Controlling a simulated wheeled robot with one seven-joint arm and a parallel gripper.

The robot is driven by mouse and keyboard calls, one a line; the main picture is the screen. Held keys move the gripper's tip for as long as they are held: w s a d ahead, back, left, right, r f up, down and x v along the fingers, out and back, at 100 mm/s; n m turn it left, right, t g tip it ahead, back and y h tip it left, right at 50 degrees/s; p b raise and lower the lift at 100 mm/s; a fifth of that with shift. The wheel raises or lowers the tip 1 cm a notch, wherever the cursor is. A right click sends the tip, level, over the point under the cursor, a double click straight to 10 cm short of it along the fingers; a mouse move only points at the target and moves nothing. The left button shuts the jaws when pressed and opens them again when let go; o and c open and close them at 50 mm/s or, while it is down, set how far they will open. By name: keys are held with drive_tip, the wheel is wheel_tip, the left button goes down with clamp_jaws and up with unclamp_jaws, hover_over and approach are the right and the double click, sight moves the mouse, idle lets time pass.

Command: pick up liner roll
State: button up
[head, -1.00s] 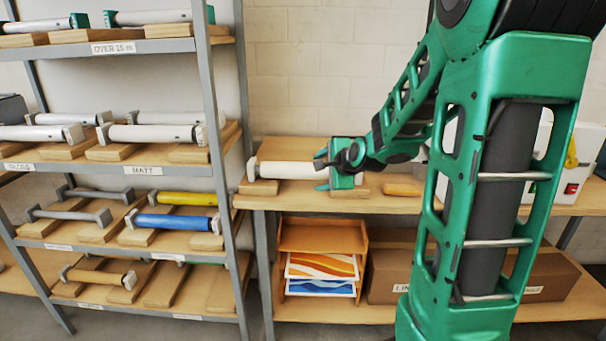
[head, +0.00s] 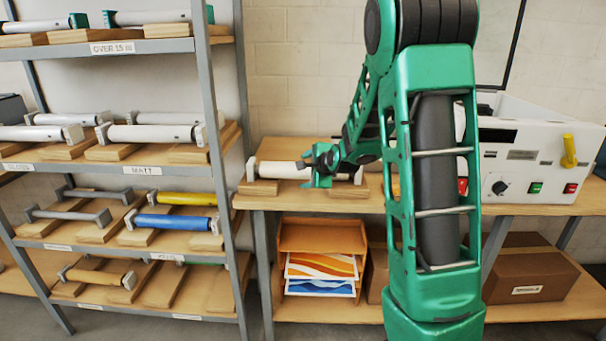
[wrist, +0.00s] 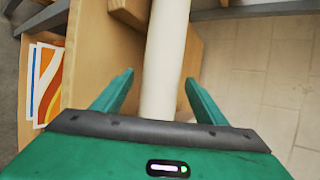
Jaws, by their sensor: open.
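A white roll (head: 282,170) with pale end pieces lies across wooden blocks on the bench; no label on it can be read, so I cannot confirm it is the liner roll. My gripper (head: 320,166) is at the middle of this roll and hides part of it. In the wrist view the roll (wrist: 166,60) runs between the two green fingers of my open gripper (wrist: 160,80), one finger on each side. Gaps show between the fingers and the roll there.
The laminator (head: 525,155) stands on the bench at right, behind my arm. A shelf rack (head: 207,100) with several other rolls stands at left. An orange tray (head: 322,236) with printed sheets and a cardboard box (head: 530,275) sit under the bench.

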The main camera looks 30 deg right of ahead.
drive_tip(key=shift+w+d+f, duration=0.1)
drive_tip(key=shift+w+f, duration=0.3)
drive_tip(key=shift+w, duration=0.2)
drive_tip(key=shift+c, duration=0.2)
drive_tip(key=c, duration=1.5)
clamp_jaws()
drive_tip(key=shift+r, duration=0.1)
